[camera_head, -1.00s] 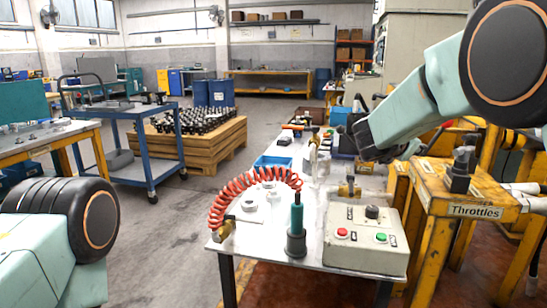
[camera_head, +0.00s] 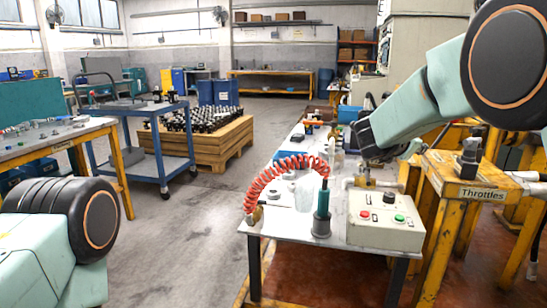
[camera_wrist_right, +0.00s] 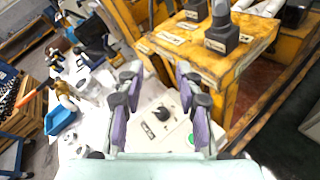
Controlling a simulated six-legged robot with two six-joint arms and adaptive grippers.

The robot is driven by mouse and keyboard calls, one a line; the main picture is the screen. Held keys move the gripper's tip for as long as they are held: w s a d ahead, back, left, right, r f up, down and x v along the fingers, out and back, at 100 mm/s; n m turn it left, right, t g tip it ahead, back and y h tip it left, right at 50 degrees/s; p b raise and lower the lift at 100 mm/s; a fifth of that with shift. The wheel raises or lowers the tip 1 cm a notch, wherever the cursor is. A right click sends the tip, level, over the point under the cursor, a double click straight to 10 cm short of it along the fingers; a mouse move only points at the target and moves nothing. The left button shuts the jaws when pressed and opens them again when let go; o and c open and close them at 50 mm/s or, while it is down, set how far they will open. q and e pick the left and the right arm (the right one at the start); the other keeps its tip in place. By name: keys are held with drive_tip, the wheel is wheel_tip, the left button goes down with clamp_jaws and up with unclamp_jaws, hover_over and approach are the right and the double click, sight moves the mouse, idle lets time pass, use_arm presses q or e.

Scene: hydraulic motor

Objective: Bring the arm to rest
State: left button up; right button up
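My right arm comes in from the right in the head view, and its dark wrist end (camera_head: 372,140) is over the far right part of the white table. In the right wrist view my right gripper (camera_wrist_right: 160,125) has its two purple-padded fingers spread apart with nothing between them. Behind the fingers is the control box (camera_wrist_right: 160,112) with its dark knob. My left arm shows at the lower left of the head view, but its gripper is out of view.
The white table (camera_head: 290,222) holds a red coiled hose (camera_head: 262,180), a teal tool (camera_head: 322,212) and the control box (camera_head: 385,222). The yellow Throttles stand (camera_head: 485,195) is at its right. A blue cart (camera_head: 160,150) stands left; the floor between is clear.

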drive_tip(key=s+a+f+m+y, duration=0.2)
drive_tip(key=s+f+m, duration=0.3)
drive_tip(key=f+m, duration=0.5)
drive_tip(key=s+a+f+m+g+y+p, duration=0.1)
drive_tip(key=s+a+f+m+y, duration=0.3)
drive_tip(key=f+m, duration=0.7)
drive_tip(key=s+f+m+y, duration=0.1)
drive_tip(key=s+f+m, duration=0.6)
drive_tip(key=m, duration=0.6)
use_arm(q)
drive_tip(key=r, duration=0.1)
drive_tip(key=r+p, duration=0.2)
drive_tip(key=shift+s+a, duration=0.15)
drive_tip(key=shift+s, duration=0.1)
use_arm(e)
drive_tip(key=s+a+f+n+g+y, duration=0.1)
drive_tip(key=s+f+n+g, duration=0.2)
drive_tip(key=s, duration=0.9)
drive_tip(key=s+a+f+n+g+y, duration=0.1)
drive_tip(key=s+f, duration=0.5)
drive_tip(key=s, duration=0.7)
drive_tip(key=s+a+f+n+g+y, duration=0.2)
drive_tip(key=s+f+n+g, duration=0.3)
drive_tip(key=s, duration=0.8)
drive_tip(key=shift+s+a+f+n+g, duration=0.25)
drive_tip(key=shift+a+n, duration=0.35)
drive_tip(key=shift+n, duration=0.5)
